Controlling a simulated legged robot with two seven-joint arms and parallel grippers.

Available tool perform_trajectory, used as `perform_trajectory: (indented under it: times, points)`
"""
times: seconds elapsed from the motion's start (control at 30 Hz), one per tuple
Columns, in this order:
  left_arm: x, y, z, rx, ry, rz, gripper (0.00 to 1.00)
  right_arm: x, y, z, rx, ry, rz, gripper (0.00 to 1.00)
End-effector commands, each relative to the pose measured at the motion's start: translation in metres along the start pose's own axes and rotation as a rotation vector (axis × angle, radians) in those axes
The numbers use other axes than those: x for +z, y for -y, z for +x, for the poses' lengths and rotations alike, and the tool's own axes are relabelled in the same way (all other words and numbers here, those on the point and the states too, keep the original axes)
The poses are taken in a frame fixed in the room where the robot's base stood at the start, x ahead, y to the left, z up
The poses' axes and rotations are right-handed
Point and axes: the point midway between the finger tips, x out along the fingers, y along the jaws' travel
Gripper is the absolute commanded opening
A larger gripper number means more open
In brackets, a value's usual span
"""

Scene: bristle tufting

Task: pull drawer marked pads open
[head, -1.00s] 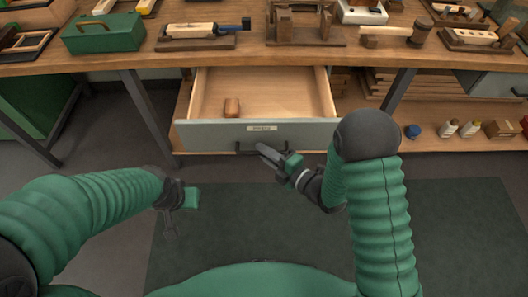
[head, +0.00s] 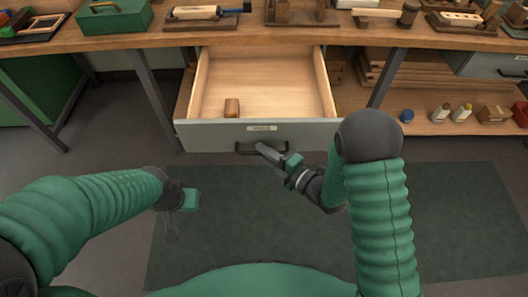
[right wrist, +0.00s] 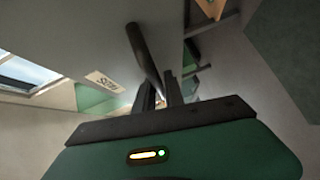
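The drawer (head: 215,133) under the bench stands well open, with a grey front and a pale wooden inside. Its small label (head: 262,128) also shows upside down in the right wrist view (right wrist: 103,81), where it appears to read PADS. My right gripper (head: 262,149) is at the dark bar handle (head: 243,148). In the right wrist view the handle (right wrist: 143,52) runs between the two fingers, which look closed on it. My left gripper (head: 171,228) hangs low at the left, away from the drawer; its fingers are too dark to read.
The wooden bench top (head: 340,37) holds a green box (head: 113,17), a mallet (head: 395,15) and other tools. A lower shelf (head: 430,124) at the right carries bottles and small boxes. A dark mat (head: 240,215) covers the floor before the bench.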

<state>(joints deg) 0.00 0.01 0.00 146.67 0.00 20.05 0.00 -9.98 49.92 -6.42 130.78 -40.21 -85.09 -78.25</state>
Motion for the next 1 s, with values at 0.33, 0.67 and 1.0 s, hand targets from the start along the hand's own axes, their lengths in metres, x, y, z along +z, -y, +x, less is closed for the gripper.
perform_trajectory:
  times: [0.33, 0.67, 1.0]
  points:
    - [0.000, 0.000, 0.000, 0.000, 0.000, 0.000, 0.00, 0.000, 0.000, -0.001, 0.000, 0.001, 0.000, 0.33]
    - [-0.001, 0.000, -0.003, 0.000, 0.000, 0.000, 0.00, 0.000, -0.001, -0.010, 0.000, 0.002, 0.000, 0.33]
    - [-0.005, 0.000, -0.020, 0.000, 0.000, 0.000, 0.00, 0.001, -0.001, -0.102, -0.003, 0.007, 0.004, 0.33]
